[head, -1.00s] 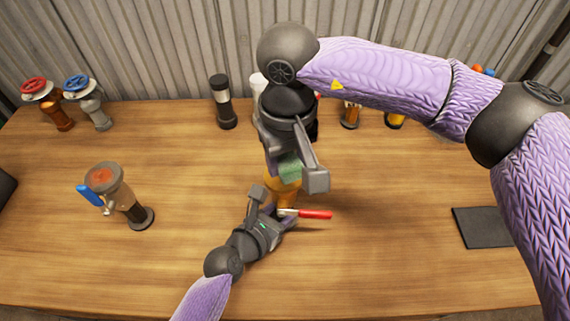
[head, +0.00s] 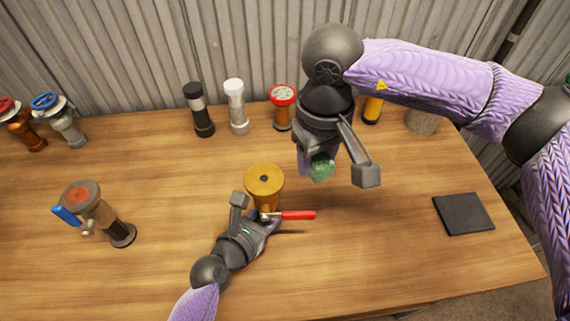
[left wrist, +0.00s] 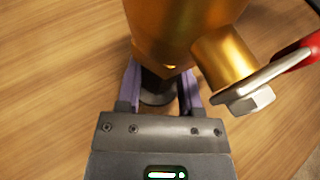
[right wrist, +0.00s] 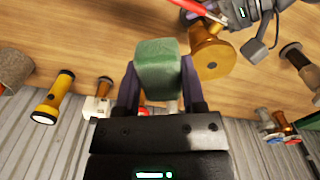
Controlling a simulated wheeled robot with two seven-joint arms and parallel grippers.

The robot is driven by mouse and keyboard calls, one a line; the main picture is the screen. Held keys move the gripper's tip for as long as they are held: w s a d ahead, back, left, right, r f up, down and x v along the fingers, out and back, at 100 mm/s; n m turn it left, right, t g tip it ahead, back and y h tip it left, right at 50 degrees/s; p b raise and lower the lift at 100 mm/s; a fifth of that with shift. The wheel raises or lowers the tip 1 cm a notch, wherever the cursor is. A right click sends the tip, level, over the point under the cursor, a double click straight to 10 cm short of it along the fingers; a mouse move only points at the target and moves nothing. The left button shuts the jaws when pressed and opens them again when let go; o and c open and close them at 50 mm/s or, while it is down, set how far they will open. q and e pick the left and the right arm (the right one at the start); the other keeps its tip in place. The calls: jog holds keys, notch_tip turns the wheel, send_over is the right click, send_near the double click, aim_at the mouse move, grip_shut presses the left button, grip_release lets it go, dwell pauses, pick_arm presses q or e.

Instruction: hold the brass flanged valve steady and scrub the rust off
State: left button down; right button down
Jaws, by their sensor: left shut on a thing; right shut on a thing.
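The brass flanged valve (head: 264,180) stands upright mid-table, its round top flange facing up with a dark hole in the centre. No rust shows on that face. Its red lever (head: 298,215) points right. My left gripper (head: 254,214) is shut on the valve low down; the left wrist view shows its fingers either side of the body's lower part (left wrist: 165,50). My right gripper (head: 328,160) is shut on a green scrub pad (head: 321,169), held above and right of the flange, apart from it. The right wrist view shows the pad (right wrist: 157,68) beside the valve (right wrist: 210,58).
A rust-topped valve with a blue lever (head: 85,197) stands at the left. Along the back are a black cylinder (head: 199,108), a white one (head: 236,108), a red-topped piece (head: 283,105) and a yellow flashlight (right wrist: 53,97). A dark mat (head: 464,213) lies right. The front right table is clear.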

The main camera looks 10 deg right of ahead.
pick_arm(q)
jog(key=shift+c, duration=0.8)
grip_release()
jog(key=v, duration=1.2)
jog(key=shift+r, duration=0.1)
jog(key=shift+s, duration=0.1)
